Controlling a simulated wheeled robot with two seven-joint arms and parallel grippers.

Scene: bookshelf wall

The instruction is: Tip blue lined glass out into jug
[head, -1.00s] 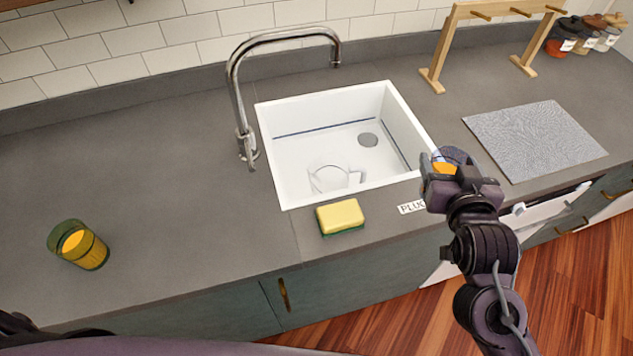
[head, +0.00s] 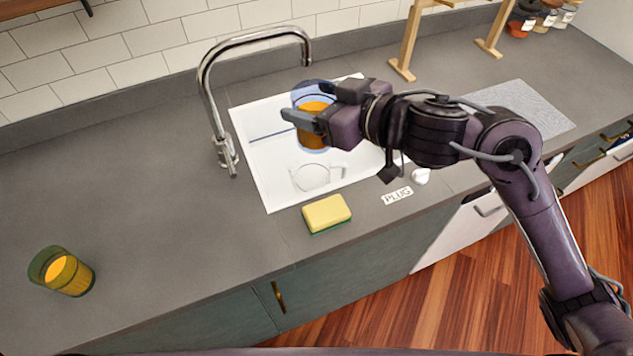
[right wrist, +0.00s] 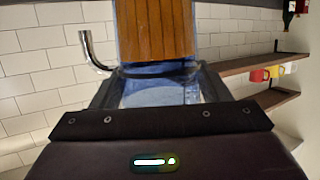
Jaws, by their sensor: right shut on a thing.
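The blue lined glass (head: 313,116) is a clear tumbler with a blue tint and orange liquid inside. My right gripper (head: 300,120) is shut around it and holds it above the sink, looking roughly upright. In the right wrist view the glass (right wrist: 155,92) is between the fingers, with the orange-brown liquid beyond. The jug (head: 313,178) is clear, with a handle on its right, and stands in the white sink near its front wall. The glass is above and behind the jug in the picture, apart from it. My left gripper is not in view.
The white sink (head: 262,165) has a chrome tap (head: 210,100) at its left. A yellow sponge (head: 327,213) and a PLUG label (head: 397,196) lie in front. A green glass with orange liquid (head: 62,272) stands far left. The counter between is clear.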

